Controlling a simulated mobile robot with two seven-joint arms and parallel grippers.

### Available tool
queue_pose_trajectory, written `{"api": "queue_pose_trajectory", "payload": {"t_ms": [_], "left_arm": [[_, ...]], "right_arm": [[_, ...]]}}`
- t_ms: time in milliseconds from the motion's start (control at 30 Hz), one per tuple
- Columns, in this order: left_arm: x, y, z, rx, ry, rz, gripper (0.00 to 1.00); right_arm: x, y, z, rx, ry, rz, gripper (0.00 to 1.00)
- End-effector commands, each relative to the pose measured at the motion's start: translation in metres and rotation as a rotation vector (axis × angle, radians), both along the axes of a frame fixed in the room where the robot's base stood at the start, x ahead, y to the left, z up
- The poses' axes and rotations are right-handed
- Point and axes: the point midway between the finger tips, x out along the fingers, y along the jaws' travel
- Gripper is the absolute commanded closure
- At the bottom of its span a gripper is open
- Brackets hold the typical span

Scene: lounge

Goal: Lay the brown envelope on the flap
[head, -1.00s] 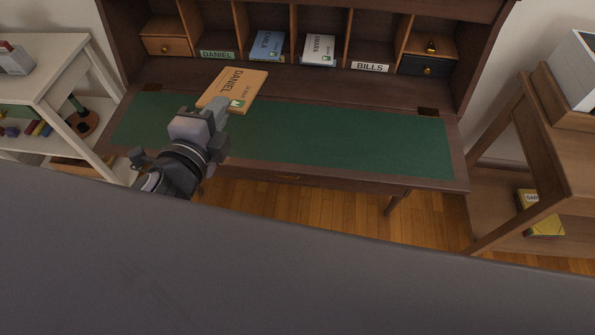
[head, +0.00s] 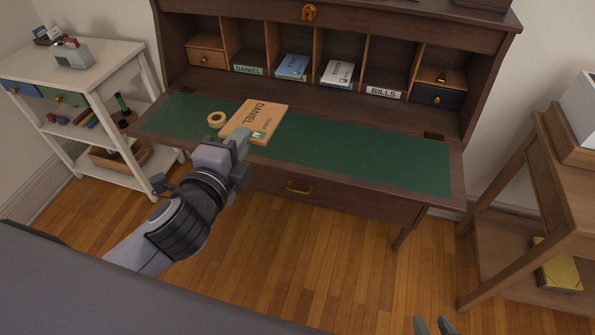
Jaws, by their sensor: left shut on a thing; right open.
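The brown envelope (head: 262,115), marked DANIEL with a small green stamp, is over the left part of the desk flap (head: 370,159), which has a green inlay. My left gripper (head: 241,140) is shut on the envelope's near edge. I cannot tell whether the envelope touches the flap or is held just above it. Only the fingertips of my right gripper (head: 434,326) show at the bottom edge; they are apart and empty.
A tape roll (head: 217,119) lies on the flap beside the envelope's left edge. Pigeonholes behind hold a blue envelope (head: 293,67) and a white one (head: 338,73), with DANIEL (head: 248,70) and BILLS (head: 383,91) labels. The flap's right half is clear.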

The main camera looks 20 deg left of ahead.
Motion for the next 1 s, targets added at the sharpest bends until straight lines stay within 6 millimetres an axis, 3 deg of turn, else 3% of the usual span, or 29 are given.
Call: {"api": "queue_pose_trajectory", "payload": {"t_ms": [33,100,500,800,867,1000], "left_arm": [[0.011,-0.003,-0.015,-0.005,-0.02,0.001,1.0],[0.025,-0.008,-0.02,-0.007,-0.04,0.001,1.0],[0.086,-0.039,-0.022,-0.006,-0.141,-0.025,1.0],[0.099,-0.051,-0.016,0.001,-0.167,-0.041,1.0],[0.099,-0.051,-0.024,0.002,-0.165,-0.041,1.0],[0.099,-0.051,-0.059,0.003,-0.161,-0.042,1.0]], "right_arm": [[0.0,0.001,-0.024,0.004,0.001,0.0,0.57],[0.001,0.002,-0.041,0.007,0.005,0.0,0.57],[0.005,0.012,-0.116,0.029,0.015,0.015,0.57],[0.009,0.012,-0.129,0.032,0.009,0.018,0.57],[0.009,0.012,-0.132,0.032,0.008,0.018,0.57],[0.009,0.012,-0.143,0.033,0.008,0.017,0.57]]}}
